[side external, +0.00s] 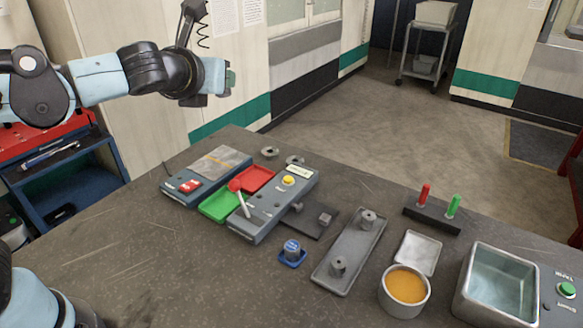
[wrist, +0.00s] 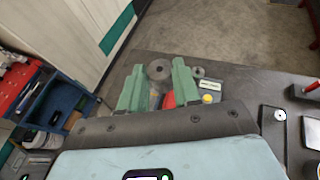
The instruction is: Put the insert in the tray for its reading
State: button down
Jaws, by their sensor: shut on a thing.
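My gripper (wrist: 158,84) has green fingers, seen apart in the wrist view with a grey round insert (wrist: 158,70) with a central hole between their tips. The side view shows my gripper (side external: 231,78) high above the table's far left, with the insert not distinguishable there. A red tray (side external: 262,176) and a green tray (side external: 212,210) lie side by side between two grey-blue devices. The red one shows partly between the fingers in the wrist view (wrist: 169,101). The right device (side external: 262,226) has a yellow button and a small lit display (side external: 299,171) whose text is too small to read.
Two grey rings (side external: 269,152) lie behind the devices. A small blue tray (side external: 291,258) holds a round piece. A long grey tray (side external: 352,250) bears two upright parts.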

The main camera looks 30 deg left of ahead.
jog(key=w+d+f+n+g+y, duration=0.2)
jog(key=w+d+f+n+y, duration=0.15)
jog(key=f, duration=0.25)
jog(key=n+g+y, duration=0.2)
jog(key=n+g, duration=0.1)
send_over(256, 186)
notch_tip(256, 186, down, 15)
jog(key=shift+r, duration=0.15)
jog(key=shift+f, duration=2)
jog(key=shift+f, duration=0.4)
jog(key=shift+f, duration=0.2)
jog(key=c, duration=0.8)
grip_release()
jog(key=shift+f, duration=0.1)
